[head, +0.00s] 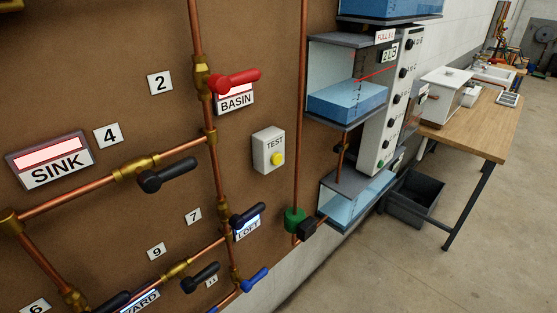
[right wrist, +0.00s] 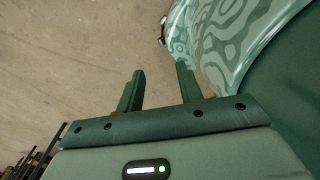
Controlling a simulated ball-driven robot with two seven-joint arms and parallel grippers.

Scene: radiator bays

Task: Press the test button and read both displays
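The TEST box (head: 269,149), pale grey-white with a yellow round button (head: 277,158), is fixed on the brown board right of the copper pipes. The SINK display (head: 48,158) at the left has a lit pink-red window. The BASIN display (head: 236,98) also shows red, partly covered by a red lever. The LOFT display (head: 247,228) and the YARD display (head: 142,302) show blue-white and are partly hidden by levers. My right gripper (right wrist: 158,82) is open and empty in the right wrist view, over bare floor. Neither gripper shows in the head view.
A red lever (head: 235,80), several black levers and a blue lever (head: 255,278) stick out from the pipes. A water tank (head: 346,78) hangs right of the board. A wooden bench (head: 470,130) and a grey bin (head: 414,200) stand beyond. Floor at lower right is clear.

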